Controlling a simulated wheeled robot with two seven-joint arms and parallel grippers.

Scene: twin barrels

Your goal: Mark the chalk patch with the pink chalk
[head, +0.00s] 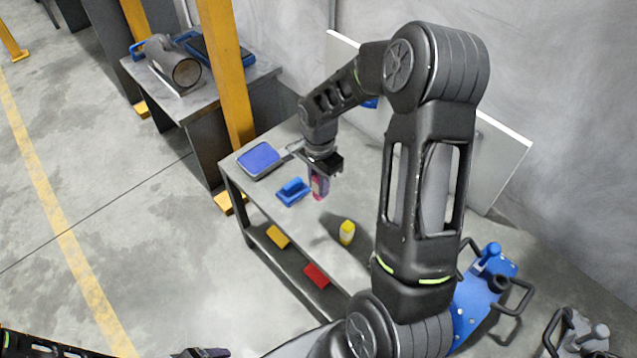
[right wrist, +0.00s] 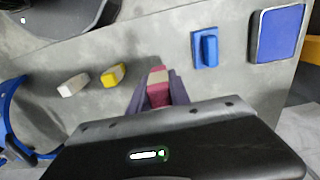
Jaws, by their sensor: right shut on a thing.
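My right gripper (head: 320,168) is shut on the pink chalk (head: 319,187) and points down over the grey table. In the right wrist view the pink chalk (right wrist: 158,88) sits between the fingers, with a pale band across it. I cannot tell whether its lower end touches the table. A blue square pad in a dark frame (head: 260,159) lies at the table's far left corner, left of the gripper. I cannot tell whether it is the chalk patch. At the bottom edge a dark part, perhaps my left gripper (head: 202,352), barely shows; its jaws are unclear.
A blue handled block (head: 292,192) lies just left of the pink chalk. A yellow block (head: 346,232) stands nearer, and a white one (right wrist: 72,85) shows in the wrist view. Yellow (head: 278,237) and red (head: 316,276) pieces lie on the lower shelf. A yellow post (head: 226,75) stands beyond.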

